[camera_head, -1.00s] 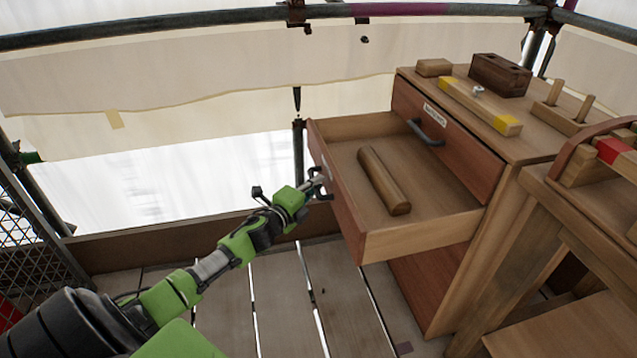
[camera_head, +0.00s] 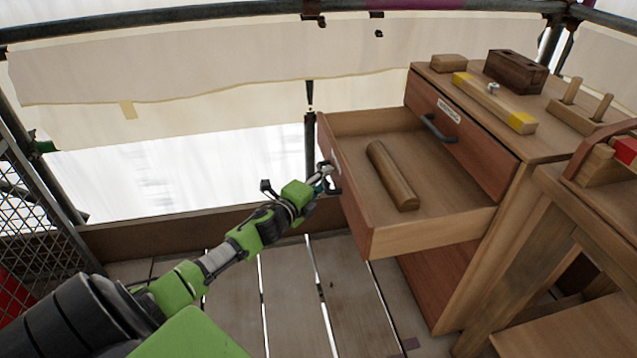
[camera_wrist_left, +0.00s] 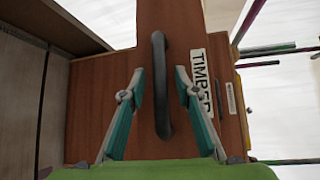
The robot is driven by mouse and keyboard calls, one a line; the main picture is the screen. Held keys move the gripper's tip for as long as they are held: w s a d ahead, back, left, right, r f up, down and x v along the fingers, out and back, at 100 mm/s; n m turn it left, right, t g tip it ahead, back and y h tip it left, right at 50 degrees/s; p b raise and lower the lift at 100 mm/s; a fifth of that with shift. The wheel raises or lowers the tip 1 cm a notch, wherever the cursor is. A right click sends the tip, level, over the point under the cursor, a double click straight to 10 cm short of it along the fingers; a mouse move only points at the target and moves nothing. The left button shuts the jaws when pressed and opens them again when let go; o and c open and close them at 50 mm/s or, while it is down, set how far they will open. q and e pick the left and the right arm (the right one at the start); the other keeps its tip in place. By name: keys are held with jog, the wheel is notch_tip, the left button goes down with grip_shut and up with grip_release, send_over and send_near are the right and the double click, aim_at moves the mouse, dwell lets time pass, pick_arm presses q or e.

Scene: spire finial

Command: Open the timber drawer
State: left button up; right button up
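The timber drawer (camera_head: 430,236) is the lower drawer of a wooden cabinet and is pulled far out. A round timber piece (camera_head: 391,176) lies inside it. Its front (camera_wrist_left: 105,95) carries a white TIMBER label (camera_wrist_left: 201,82) in the left wrist view. The dark bar handle (camera_wrist_left: 160,85) stands between the fingers of my left gripper (camera_wrist_left: 160,88), with a visible gap on each side. In the head view my left gripper (camera_head: 325,180) is at the drawer front, its fingertips small and partly hidden. My right gripper is not in view.
The upper drawer (camera_head: 455,135) is closed. On the cabinet top stand a dark block (camera_head: 515,72), a yellow-ended level (camera_head: 494,101) and a pegged block (camera_head: 585,115). A workbench (camera_head: 580,210) stands close at right. Plank floor (camera_head: 330,300) lies below the drawer.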

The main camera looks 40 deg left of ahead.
pick_arm(q)
jog(key=s+d+r, duration=0.1)
jog(key=s, duration=1)
jog(key=shift+s+r, duration=0.3)
jog(key=shift+s, duration=0.1)
